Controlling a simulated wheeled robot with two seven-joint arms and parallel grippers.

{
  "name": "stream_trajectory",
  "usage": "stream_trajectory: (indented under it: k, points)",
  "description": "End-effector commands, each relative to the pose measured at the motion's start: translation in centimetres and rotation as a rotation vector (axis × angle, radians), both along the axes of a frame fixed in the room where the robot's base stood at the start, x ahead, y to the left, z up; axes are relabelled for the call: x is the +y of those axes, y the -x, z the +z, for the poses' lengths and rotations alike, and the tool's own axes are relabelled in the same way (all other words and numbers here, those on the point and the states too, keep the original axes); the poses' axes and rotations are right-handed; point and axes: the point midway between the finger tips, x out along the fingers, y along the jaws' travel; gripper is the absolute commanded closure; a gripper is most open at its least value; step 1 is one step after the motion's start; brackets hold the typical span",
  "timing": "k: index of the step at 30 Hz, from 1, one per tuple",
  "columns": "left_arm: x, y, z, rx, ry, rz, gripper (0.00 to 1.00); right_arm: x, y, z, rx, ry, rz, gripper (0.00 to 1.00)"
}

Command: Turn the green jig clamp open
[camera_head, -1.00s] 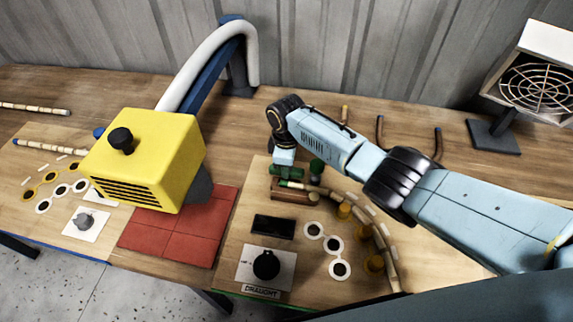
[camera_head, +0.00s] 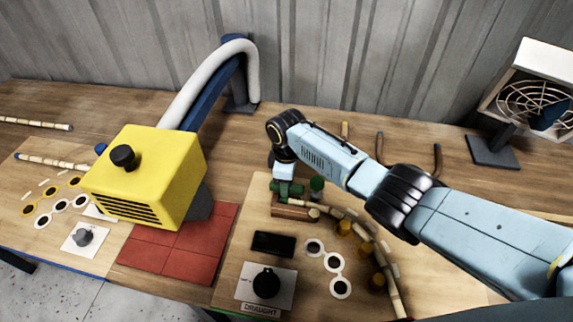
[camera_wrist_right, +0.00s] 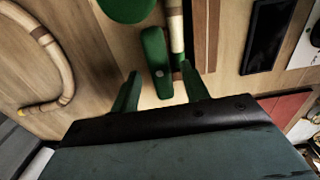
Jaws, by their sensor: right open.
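The green jig clamp (camera_wrist_right: 155,62) shows in the right wrist view as a narrow upright bar with a pale pin. It lies beside a cane end (camera_wrist_right: 176,30) at a wooden block. My right gripper (camera_wrist_right: 161,88) is open, with one finger on each side of the clamp's lower end; I cannot tell whether they touch it. In the head view my right gripper (camera_head: 287,189) is over the wooden block (camera_head: 293,212) and largely hides the clamp. A round green piece (camera_head: 317,184) stands just right of it. My left gripper is not in view.
A bent cane (camera_head: 372,249) curves around yellow-brown pegs on the jig board. A black pad (camera_head: 273,244) and a draught knob (camera_head: 266,283) lie in front. A yellow hooded box (camera_head: 145,175) stands left over red tiles (camera_head: 178,255). A caged fan (camera_head: 532,95) is at right.

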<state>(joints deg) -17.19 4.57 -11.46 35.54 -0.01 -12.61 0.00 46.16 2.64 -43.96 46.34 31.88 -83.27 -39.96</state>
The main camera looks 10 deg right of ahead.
Motion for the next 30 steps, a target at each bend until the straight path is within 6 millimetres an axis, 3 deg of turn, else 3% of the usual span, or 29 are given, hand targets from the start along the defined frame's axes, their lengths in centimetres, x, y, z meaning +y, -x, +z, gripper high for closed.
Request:
stream_trajectory:
  k: [15, 21, 30]
  points:
    - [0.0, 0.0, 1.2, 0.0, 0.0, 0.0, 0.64, 0.0, -0.1, 10.6, -0.005, -0.001, 0.001, 0.55]
    - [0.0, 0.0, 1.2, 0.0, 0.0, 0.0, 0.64, 0.0, -0.1, 12.3, -0.004, -0.001, 0.001, 0.55]
    - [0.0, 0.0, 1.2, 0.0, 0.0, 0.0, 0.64, 0.0, 0.0, 12.5, -0.002, 0.0, 0.0, 0.55]
